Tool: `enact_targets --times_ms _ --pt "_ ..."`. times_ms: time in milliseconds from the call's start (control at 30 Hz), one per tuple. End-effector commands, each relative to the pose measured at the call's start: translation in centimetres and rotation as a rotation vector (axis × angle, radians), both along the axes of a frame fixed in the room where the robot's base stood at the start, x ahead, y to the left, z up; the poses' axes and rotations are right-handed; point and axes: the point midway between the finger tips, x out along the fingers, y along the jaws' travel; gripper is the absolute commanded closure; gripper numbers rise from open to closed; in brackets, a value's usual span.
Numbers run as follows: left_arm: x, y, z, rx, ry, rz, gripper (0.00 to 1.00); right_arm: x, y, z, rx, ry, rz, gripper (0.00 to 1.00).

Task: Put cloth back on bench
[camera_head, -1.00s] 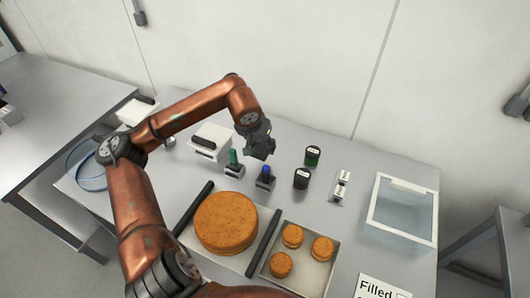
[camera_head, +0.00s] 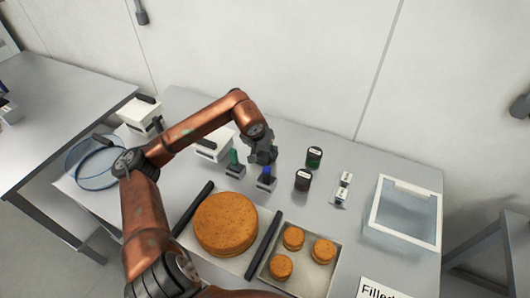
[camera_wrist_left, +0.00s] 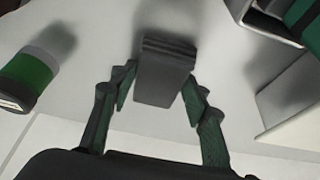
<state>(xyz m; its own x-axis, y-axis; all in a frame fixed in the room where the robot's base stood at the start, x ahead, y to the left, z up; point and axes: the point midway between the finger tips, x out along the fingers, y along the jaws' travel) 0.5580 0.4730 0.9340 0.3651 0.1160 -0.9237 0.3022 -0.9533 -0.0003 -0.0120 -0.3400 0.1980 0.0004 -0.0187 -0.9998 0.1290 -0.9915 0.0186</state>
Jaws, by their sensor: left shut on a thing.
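The cloth appears to be the dark grey, folded, block-like piece (camera_wrist_left: 165,75) with a layered edge between my fingers in the left wrist view. In the head view the held piece is hard to tell from the dark gripper. I cannot tell whether it touches the bench. My right gripper is not in view.
A large round cake (camera_head: 225,224), a tray of small rounds (camera_head: 330,270) and a clear-lidded bin (camera_head: 438,218) lie nearer or right.

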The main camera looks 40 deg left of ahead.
Motion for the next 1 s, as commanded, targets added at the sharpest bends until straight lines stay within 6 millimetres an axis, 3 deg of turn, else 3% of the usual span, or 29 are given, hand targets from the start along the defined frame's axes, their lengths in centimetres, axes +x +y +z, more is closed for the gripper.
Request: enact_targets --times_ms 267,600,767,1000 --pt "0.0 0.0 -0.1 0.0 0.001 0.0 0.4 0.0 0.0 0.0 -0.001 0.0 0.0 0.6" --pt "0.0 -0.1 0.3 -0.002 -0.001 -0.001 0.4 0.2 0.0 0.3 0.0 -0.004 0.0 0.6" --pt "-0.8 -0.2 2.4 0.004 -0.002 0.0 0.4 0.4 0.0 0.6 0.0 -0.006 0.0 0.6" --pt "-2.7 -0.8 7.3 0.004 -0.002 -0.001 0.4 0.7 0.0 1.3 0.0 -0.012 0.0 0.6"
